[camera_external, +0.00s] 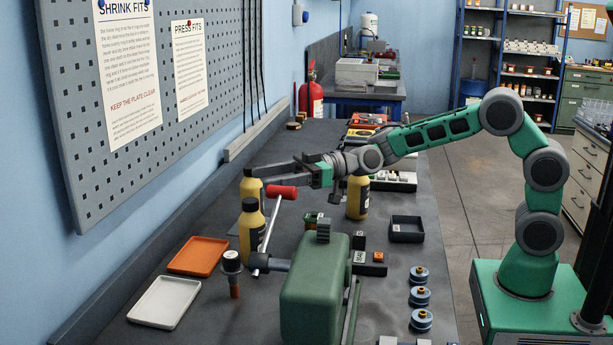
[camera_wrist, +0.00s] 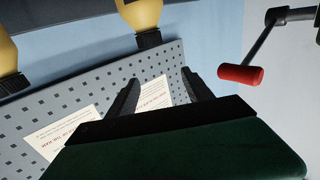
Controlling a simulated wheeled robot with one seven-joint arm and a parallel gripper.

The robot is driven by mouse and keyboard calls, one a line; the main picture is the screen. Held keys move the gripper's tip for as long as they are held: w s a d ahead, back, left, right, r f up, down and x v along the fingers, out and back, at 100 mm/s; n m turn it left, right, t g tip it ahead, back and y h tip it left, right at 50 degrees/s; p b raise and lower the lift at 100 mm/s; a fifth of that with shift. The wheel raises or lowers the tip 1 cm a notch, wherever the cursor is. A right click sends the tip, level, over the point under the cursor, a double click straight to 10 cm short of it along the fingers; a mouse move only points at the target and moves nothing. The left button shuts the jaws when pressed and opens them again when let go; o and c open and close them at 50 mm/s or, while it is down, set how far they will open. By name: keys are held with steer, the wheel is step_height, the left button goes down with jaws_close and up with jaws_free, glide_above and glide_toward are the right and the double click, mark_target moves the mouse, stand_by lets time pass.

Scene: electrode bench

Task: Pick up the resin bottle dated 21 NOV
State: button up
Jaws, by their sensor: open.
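Three yellow bottles with dark labels stand on the bench in the external view: a front bottle (camera_external: 250,226) with a black cap, a rear-left bottle (camera_external: 248,187) partly hidden, and a right bottle (camera_external: 357,198) partly behind my arm. No date is readable, so I cannot tell which is 21 NOV. My gripper (camera_external: 278,168) is open and empty, pointing left above the bench near the rear-left bottle. In the wrist view my gripper (camera_wrist: 159,77) has its fingers apart with nothing between them. Two yellow bottles, one upper middle (camera_wrist: 140,14) and one at left (camera_wrist: 7,56), appear upside down beyond the fingers.
A press lever with a red handle (camera_external: 281,192) rises close to my gripper; the handle also shows in the wrist view (camera_wrist: 240,75). The green press body (camera_external: 312,285) stands in front. An orange tray (camera_external: 198,255) and a white tray (camera_external: 165,302) lie at left.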

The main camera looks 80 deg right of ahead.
mark_target(244, 204)
step_height(244, 204, down, 6)
steer(key=p+x, duration=0.1)
steer(key=x, duration=0.7)
steer(key=shift+d+r+p, duration=0.15)
steer(key=shift+p, duration=0.25)
steer(key=shift+c, duration=0.3)
jaws_close()
steer(key=shift+r, duration=0.15)
stand_by(0.3)
